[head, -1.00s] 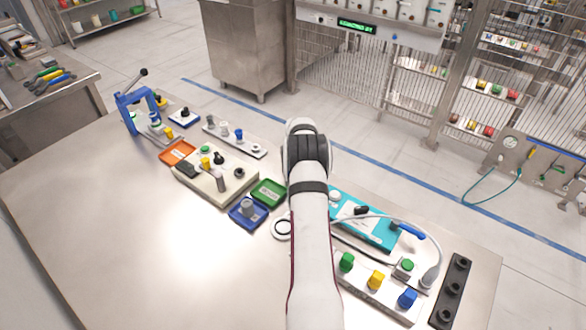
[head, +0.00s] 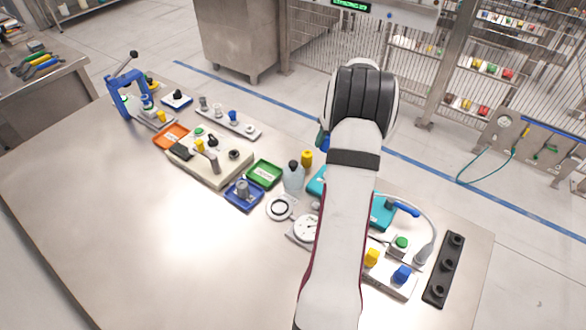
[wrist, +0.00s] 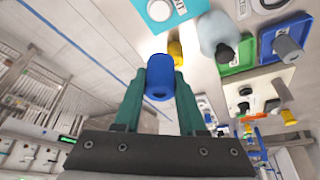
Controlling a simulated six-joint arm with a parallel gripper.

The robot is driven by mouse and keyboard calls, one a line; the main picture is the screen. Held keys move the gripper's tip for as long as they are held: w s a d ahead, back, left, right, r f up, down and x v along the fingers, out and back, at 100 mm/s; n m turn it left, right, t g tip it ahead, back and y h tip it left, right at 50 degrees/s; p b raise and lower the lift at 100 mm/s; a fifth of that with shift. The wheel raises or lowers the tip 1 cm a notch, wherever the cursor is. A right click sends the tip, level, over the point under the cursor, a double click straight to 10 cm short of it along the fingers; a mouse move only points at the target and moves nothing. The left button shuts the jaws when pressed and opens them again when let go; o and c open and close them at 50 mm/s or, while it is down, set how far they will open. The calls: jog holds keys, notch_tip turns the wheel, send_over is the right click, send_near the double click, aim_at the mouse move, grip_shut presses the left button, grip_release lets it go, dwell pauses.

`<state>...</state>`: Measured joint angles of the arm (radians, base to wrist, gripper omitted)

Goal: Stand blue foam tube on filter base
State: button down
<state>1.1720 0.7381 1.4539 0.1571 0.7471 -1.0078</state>
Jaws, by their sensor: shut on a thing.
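My gripper (wrist: 160,95) has green fingers and is shut on the blue foam tube (wrist: 160,77), with the tube's open end facing the wrist camera. In the head view my arm hides most of the gripper; a bit of the blue tube (head: 325,141) shows at the arm's left side, above the far part of the table. I cannot tell for certain which part is the filter base. A teal unit with a white round top (wrist: 160,10) shows in the wrist view.
A clear bottle with a dark cap (head: 293,178) and a yellow piece (head: 307,158) stand close to the gripper. A green tray (head: 264,174), a blue tray (head: 244,196) and a white dial (head: 307,228) are nearby. The front left of the table is clear.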

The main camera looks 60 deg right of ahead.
jog(key=s+a+r+n+y, duration=0.1)
jog(key=s+a+n+y, duration=0.6)
jog(key=a+n, duration=0.8)
jog(key=shift+n+g+h, duration=0.3)
jog(key=shift+n+h, duration=0.2)
jog(key=shift+h, duration=0.1)
jog(key=w+a+f, duration=0.1)
jog(key=w+f, duration=0.1)
jog(key=w, duration=0.1)
jog(key=w+f, duration=0.2)
jog(key=w, duration=0.1)
jog(key=w+a+f, duration=0.1)
jog(key=w+f, duration=0.1)
jog(key=w, duration=0.1)
jog(key=shift+w+a+f, duration=0.15)
jog(key=shift+w+a, duration=0.15)
jog(key=shift+w, duration=0.1)
jog(key=shift+w+f, duration=0.2)
jog(key=shift+f, duration=1.9)
jog(key=shift+f, duration=0.1)
jog(key=shift+c, duration=2.4)
grip_release()
